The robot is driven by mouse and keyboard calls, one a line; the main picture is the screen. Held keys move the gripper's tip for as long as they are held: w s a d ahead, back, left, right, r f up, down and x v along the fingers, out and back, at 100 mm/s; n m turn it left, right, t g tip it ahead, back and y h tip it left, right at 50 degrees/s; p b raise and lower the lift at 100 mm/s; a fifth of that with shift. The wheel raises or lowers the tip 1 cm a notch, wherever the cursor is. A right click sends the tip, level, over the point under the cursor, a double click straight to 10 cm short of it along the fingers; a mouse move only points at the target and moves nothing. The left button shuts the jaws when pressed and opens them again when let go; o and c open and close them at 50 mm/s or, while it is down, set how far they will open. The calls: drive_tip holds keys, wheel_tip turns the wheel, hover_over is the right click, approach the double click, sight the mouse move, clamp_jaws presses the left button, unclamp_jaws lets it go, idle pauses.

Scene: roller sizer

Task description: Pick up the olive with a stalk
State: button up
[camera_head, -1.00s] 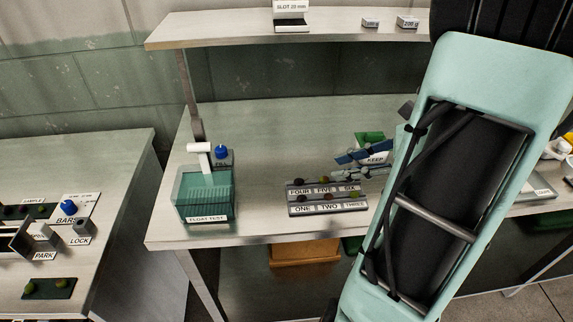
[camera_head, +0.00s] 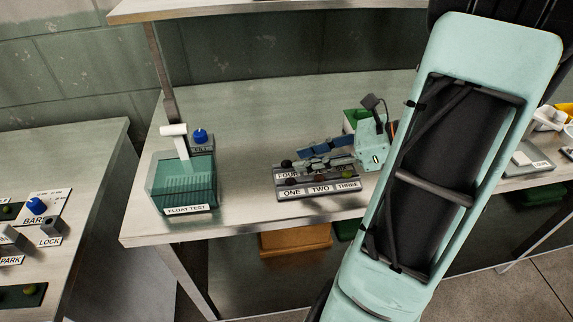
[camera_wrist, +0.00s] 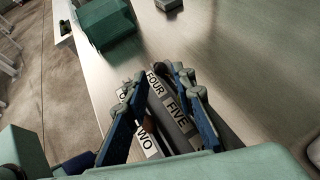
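A small labelled rack (camera_head: 283,196) stands on the bench with dark and greenish olives in it. A dark olive (camera_head: 286,164) sits by the FOUR label and a brownish olive (camera_head: 320,177) by the TWO label. I cannot make out a stalk on any olive. My gripper (camera_head: 306,154) is over the back row of the rack and hides the FIVE and SIX places. In the wrist view its two blue fingers (camera_wrist: 160,84) are apart, straddling the FOUR and FIVE labels. A reddish-brown olive (camera_wrist: 150,123) shows low between them. I see nothing held.
A green FLOAT TEST tank (camera_head: 182,188) with a white handle stands left of the rack, with a blue FILL knob (camera_head: 200,136) behind it. A shelf (camera_head: 230,12) runs above the bench. The bench between tank and rack is clear.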

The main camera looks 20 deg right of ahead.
sight(290, 163)
drive_tip(key=shift+x, duration=1.5)
drive_tip(key=shift+c, duration=0.5)
drive_tip(key=c, duration=0.4)
drive_tip(key=shift+o, duration=0.2)
